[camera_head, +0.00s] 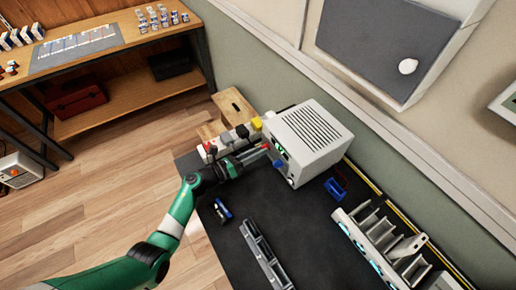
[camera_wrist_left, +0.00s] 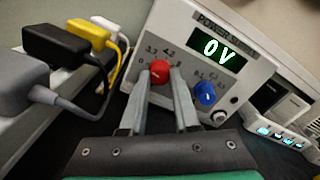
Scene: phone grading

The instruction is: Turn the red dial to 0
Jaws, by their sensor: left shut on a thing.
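The grey power supply (camera_head: 308,138) stands on the dark table top, and its front panel shows in the left wrist view (camera_wrist_left: 228,28). The red dial (camera_wrist_left: 160,72) is on that panel, with a printed scale around it. The green display (camera_wrist_left: 218,50) reads 0 V. My left gripper (camera_wrist_left: 162,78) is shut on the red dial, one finger on each side of it. In the head view my left gripper (camera_head: 262,153) reaches the panel from the left and mostly hides the dial. My right gripper is not in view.
A blue knob (camera_wrist_left: 205,93) sits just right of the red dial. Black, grey and yellow adapters (camera_wrist_left: 57,46) are plugged into a strip at left. A grey slotted rack (camera_head: 385,245) and a long dark holder (camera_head: 264,255) lie on the dark table.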

